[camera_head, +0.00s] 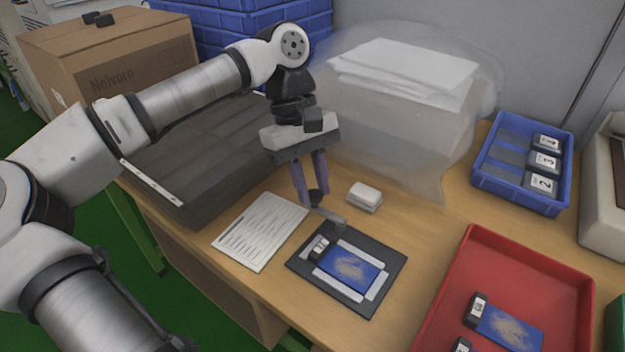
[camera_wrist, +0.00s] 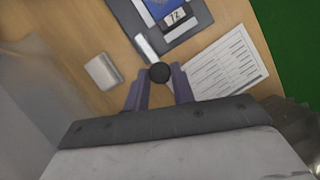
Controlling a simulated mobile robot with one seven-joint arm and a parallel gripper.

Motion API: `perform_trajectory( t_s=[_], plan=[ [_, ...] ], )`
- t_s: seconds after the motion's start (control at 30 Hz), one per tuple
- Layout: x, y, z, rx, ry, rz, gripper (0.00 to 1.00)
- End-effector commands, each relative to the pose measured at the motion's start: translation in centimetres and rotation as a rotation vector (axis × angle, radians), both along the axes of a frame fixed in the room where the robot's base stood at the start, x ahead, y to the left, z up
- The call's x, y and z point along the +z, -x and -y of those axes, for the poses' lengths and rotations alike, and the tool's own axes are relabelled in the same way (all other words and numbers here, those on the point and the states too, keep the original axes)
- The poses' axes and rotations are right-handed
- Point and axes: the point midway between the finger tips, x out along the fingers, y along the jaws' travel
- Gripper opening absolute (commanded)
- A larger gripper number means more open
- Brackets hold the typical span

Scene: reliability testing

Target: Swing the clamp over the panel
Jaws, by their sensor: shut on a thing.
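The clamp (camera_head: 330,217) is a grey bar with a dark round knob at its end, at the far corner of the dark base plate. A blue panel (camera_head: 350,268) with a tan patch lies flat on that plate between light strips; a small black labelled block (camera_head: 319,248) sits at its left end. My gripper (camera_head: 314,198) is shut on the clamp's knob, which also shows between the fingertips in the wrist view (camera_wrist: 160,73). In the wrist view the clamp's bar (camera_wrist: 146,47) points towards the plate (camera_wrist: 185,30) but does not lie across the panel (camera_wrist: 160,8).
A printed sheet (camera_head: 260,231) lies left of the plate and a small white block (camera_head: 364,196) behind it. A red tray (camera_head: 455,270) with another panel is at the right. A blue bin (camera_head: 520,195) and a plastic-wrapped stack (camera_head: 400,110) stand behind.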

Motion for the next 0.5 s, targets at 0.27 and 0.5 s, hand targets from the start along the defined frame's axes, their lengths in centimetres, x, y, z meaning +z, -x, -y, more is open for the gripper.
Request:
perform_trajectory(
  t_s=[0.27, 0.5],
  plan=[
    [-0.2, 0.9, -0.6, 0.171, 0.005, 0.001, 0.02],
    [-0.3, 2.1, -1.1, 0.394, 0.005, 0.003, 0.02]
  ],
)
